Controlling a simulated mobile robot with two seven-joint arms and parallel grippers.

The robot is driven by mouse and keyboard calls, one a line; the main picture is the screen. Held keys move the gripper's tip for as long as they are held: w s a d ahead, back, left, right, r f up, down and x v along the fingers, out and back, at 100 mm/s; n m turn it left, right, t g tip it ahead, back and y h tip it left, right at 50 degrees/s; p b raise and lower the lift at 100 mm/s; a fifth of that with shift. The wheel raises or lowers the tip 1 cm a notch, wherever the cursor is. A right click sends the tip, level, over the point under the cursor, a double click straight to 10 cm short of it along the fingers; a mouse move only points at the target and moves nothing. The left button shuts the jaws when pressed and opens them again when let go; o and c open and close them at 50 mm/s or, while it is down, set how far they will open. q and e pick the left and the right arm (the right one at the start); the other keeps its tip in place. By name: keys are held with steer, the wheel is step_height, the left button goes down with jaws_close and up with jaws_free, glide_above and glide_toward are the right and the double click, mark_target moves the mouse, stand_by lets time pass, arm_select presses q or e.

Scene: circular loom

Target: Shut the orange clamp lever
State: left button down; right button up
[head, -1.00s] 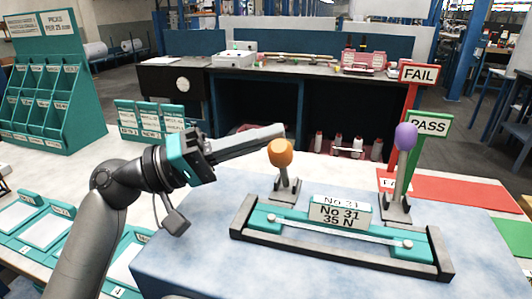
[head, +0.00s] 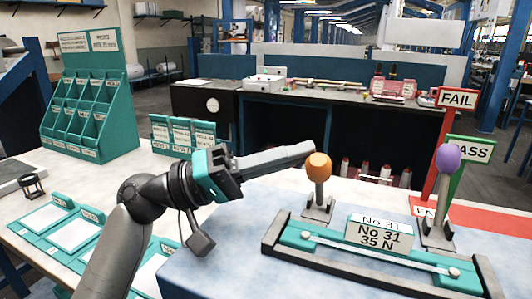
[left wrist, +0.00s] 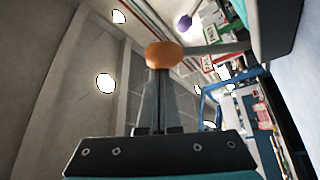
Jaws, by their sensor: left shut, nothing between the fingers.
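The orange clamp lever (head: 319,168) stands upright on its bracket at the left end of the teal clamp fixture (head: 296,233). Its rounded orange knob also shows in the left wrist view (left wrist: 163,56), just past my fingertips. My left gripper (head: 312,148) is shut and empty, its fingers reaching in from the left with the tips close by the top of the knob. I cannot tell whether they touch it. The fingers show in the left wrist view (left wrist: 158,95), pointing at the knob. My right gripper is not in view.
A purple-knobbed lever (head: 447,160) stands upright at the fixture's right end. A No 31, 35 N label block (head: 379,233) sits between the levers. Red FAIL (head: 456,98) and green PASS (head: 470,150) signs stand behind. Teal trays (head: 80,228) lie at the left.

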arm_select(q)
steer(key=shift+f, duration=0.35)
steer(key=s+a, duration=0.1)
steer(key=a, duration=1.4)
steer(key=shift+s+a+f, duration=0.15)
steer(key=shift+a+f, duration=0.2)
steer(key=shift+a, duration=0.05)
